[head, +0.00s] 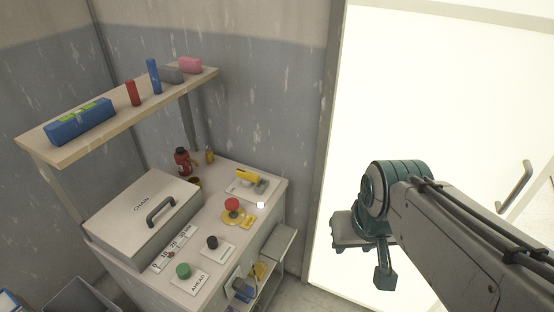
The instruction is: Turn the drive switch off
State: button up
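A lever with a yellow handle (246,176) sits on a pale plate at the far right corner of the bench top. It looks like the drive switch, but I cannot read its label or tell its setting. My gripper (372,255) hangs in the air at the right, in front of the bright door and well apart from the bench. Its dark fingers are seen at an angle, and I cannot tell how far apart they are. No object shows in it.
The bench top (211,207) also holds a red button (232,204), a black knob (212,242), a green AHEAD button (183,270), a scale and a CHAIN box (141,206). A shelf (118,118) with small objects overhangs behind. Open space lies between bench and gripper.

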aim_at(249, 178)
jog(key=z, duration=0.1)
jog(key=i, duration=0.85)
jog(key=u, duration=1.5)
